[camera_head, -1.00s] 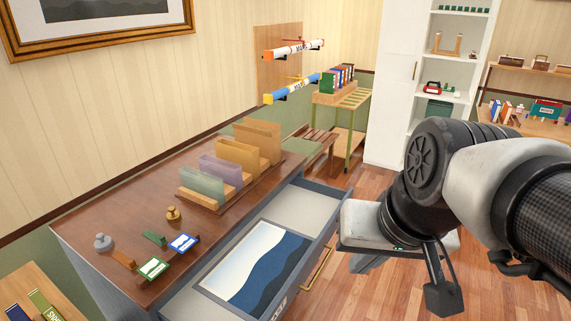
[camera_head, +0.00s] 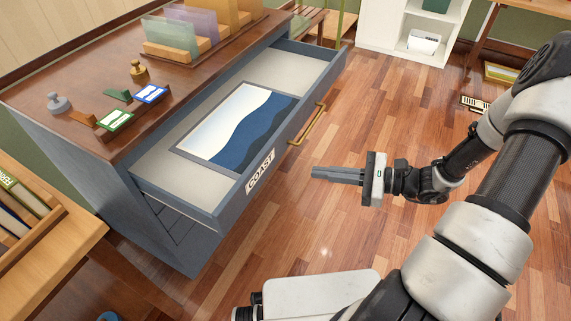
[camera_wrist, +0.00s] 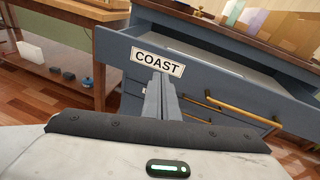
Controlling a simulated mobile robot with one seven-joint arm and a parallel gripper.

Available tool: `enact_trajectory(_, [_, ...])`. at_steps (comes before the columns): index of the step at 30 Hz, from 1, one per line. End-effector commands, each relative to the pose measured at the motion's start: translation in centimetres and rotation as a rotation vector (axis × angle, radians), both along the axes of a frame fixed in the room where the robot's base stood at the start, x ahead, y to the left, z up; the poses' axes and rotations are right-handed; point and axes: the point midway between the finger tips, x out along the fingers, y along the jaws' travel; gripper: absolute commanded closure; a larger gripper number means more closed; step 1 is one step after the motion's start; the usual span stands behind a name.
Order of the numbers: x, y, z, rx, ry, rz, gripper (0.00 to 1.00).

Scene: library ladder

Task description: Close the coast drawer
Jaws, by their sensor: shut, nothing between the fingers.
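The coast drawer (camera_head: 230,180) stands pulled out of the grey-blue cabinet (camera_head: 150,214). Its front carries a white COAST label (camera_head: 260,172) and a brass bar handle (camera_head: 307,125). A framed print of blue waves (camera_head: 238,125) lies inside it. My gripper (camera_head: 313,173) is shut and empty, in front of the drawer front, pointing at it between label and handle, with a gap showing in the head view. In the wrist view the shut fingers (camera_wrist: 160,98) overlap the drawer front just below the label (camera_wrist: 157,62); the handle (camera_wrist: 243,110) is to their right.
Stamps, small cards and upright dividers (camera_head: 180,35) stand on the cabinet top. A wooden table with books (camera_head: 40,235) is at the left. A white shelf (camera_head: 400,30) stands at the back. The wood floor (camera_head: 350,95) beside the drawer is clear.

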Motion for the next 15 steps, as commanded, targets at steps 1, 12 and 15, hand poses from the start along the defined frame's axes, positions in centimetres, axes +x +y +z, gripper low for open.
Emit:
enact_trajectory(1, [0.3,-0.5,-2.5,0.069,0.018,-0.06,1.0])
enact_trajectory(12, [1.9,-0.8,-5.3,0.214,0.042,-0.197,1.0])
enact_trajectory(15, [2.6,0.5,-5.4,0.213,0.043,-0.194,1.0])
